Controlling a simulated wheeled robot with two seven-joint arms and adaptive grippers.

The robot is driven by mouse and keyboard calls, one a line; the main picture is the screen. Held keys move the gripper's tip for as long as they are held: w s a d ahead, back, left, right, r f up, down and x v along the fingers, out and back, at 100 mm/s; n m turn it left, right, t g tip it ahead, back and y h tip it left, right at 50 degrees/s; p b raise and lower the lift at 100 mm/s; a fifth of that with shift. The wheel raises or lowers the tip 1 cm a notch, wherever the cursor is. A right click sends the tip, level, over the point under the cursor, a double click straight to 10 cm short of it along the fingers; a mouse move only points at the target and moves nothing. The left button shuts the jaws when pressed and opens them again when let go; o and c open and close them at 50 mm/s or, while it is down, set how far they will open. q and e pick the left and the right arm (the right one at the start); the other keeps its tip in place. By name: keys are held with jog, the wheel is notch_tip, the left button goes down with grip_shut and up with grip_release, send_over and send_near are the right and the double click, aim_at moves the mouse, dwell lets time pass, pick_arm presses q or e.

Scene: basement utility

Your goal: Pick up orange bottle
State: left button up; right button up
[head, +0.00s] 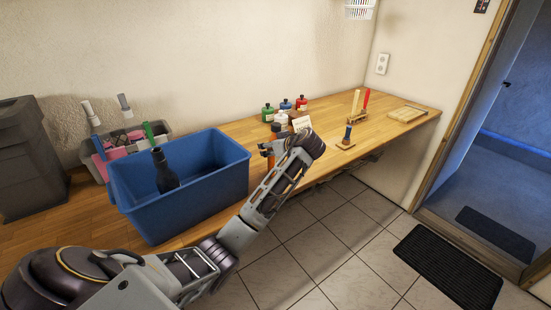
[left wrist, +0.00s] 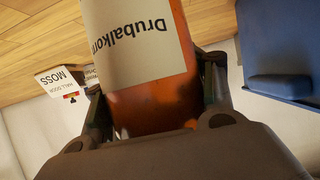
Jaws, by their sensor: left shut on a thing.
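The orange bottle (left wrist: 155,100) fills the middle of the left wrist view, with a pale label reading "Drubalkor…" upside down. My left gripper (left wrist: 155,112) is shut on it, one finger on each side. In the head view a small strip of the orange bottle (head: 271,161) shows by my left gripper (head: 269,150), just right of the blue bin. The gripper and arm hide most of the bottle there, and I cannot tell whether its base touches the bench. My right gripper is not in view.
The blue bin (head: 205,192) holds a dark bottle (head: 164,172). A grey caddy (head: 158,129) stands behind it. Green (head: 268,113), blue (head: 286,106) and red (head: 302,104) bottles stand near the wall, by a small white sign (head: 301,123). Wooden stands and a tray (head: 407,114) lie farther right.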

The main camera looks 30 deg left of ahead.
pick_arm(q)
jog(key=shift+r, duration=0.4)
notch_tip(320, 180, up, 8)
jog(key=shift+r, duration=0.65)
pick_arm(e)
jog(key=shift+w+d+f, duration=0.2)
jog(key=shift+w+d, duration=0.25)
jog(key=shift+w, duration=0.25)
